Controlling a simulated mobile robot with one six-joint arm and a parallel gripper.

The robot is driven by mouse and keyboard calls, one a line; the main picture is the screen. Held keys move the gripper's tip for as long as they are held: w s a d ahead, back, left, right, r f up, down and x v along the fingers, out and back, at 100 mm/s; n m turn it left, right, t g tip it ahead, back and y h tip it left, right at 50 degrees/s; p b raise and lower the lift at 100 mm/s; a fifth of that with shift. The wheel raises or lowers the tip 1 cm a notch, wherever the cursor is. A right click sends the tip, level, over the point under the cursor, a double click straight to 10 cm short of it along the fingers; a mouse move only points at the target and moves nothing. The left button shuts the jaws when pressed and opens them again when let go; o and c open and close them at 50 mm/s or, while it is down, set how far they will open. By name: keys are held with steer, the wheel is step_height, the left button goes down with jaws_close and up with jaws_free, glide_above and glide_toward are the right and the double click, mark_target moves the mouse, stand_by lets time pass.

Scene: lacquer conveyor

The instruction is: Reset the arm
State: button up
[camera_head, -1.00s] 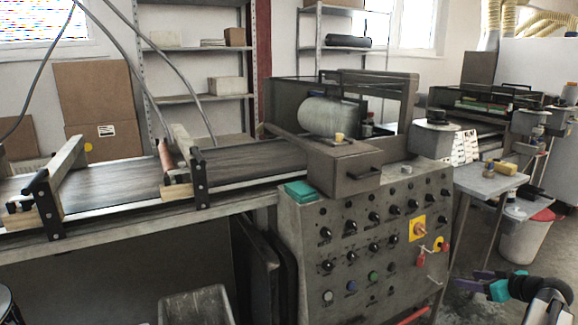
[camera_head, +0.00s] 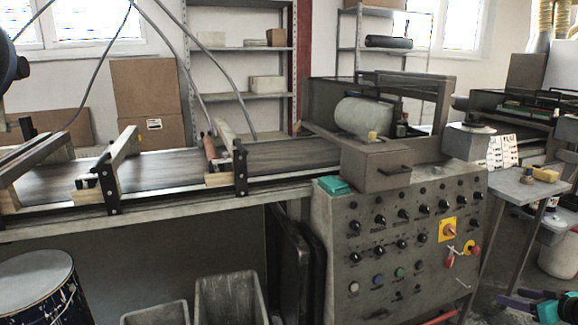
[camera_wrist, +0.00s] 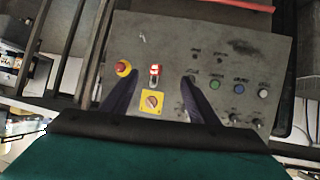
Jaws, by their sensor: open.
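My gripper (camera_head: 524,301) shows at the lower right edge of the head view, with dark purple fingers and teal parts. It is in front of the lacquer machine's grey control panel (camera_head: 374,222). In the wrist view the two fingers (camera_wrist: 158,80) are spread apart with nothing held between them. Past them is the control panel (camera_wrist: 275,50), with a red knob (camera_wrist: 123,68), a red and white piece (camera_wrist: 155,73) and a yellow-backed rotary switch (camera_wrist: 152,102). I cannot tell the exact gap to the panel.
The conveyor belt (camera_head: 165,170) runs left from the machine. A blue drum (camera_head: 38,290) and grey bins (camera_head: 228,295) stand below it. A side table (camera_head: 515,188) and a white bucket (camera_head: 560,252) are at the right.

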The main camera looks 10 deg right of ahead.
steer(key=w+a+f+n+g+y+p, duration=0.1)
steer(key=w+a+f+y+p, duration=0.1)
steer(key=w+a, duration=0.35)
steer(key=w+a+f+n+y+p, duration=0.1)
steer(key=w+a+f+p, duration=0.15)
steer(key=a, duration=0.65)
steer(key=w+a+f+n+g+y+p, duration=0.15)
steer(key=w+a, duration=0.25)
steer(key=a, duration=0.4)
steer(key=s+a+f+n+g+y+p, duration=0.1)
steer(key=a+f+g+p, duration=0.3)
steer(key=a, duration=0.7)
steer(key=s+a+f+n+g+y+p, duration=0.1)
steer(key=a+f+p, duration=0.1)
steer(key=a+f, duration=0.65)
steer(key=s+a+f+g+h+p, duration=0.1)
steer(key=s+a+f+g+p, duration=0.15)
steer(key=s+a, duration=0.6)
steer(key=s+a+f+g+p, duration=0.2)
steer(key=s+a+g+p, duration=0.1)
steer(key=s+a, duration=0.6)
steer(key=s+a+f+m+g+h+p, duration=0.1)
steer(key=s+a+f+g+h+p, duration=0.15)
steer(key=s, duration=0.85)
steer(key=s+d+m+g+h, duration=0.1)
steer(key=s+d+m+h, duration=0.2)
steer(key=s+d+m, duration=0.1)
steer(key=shift+s+d+f+m, duration=0.4)
steer(key=shift+d+m, duration=0.5)
steer(key=shift+m, duration=0.15)
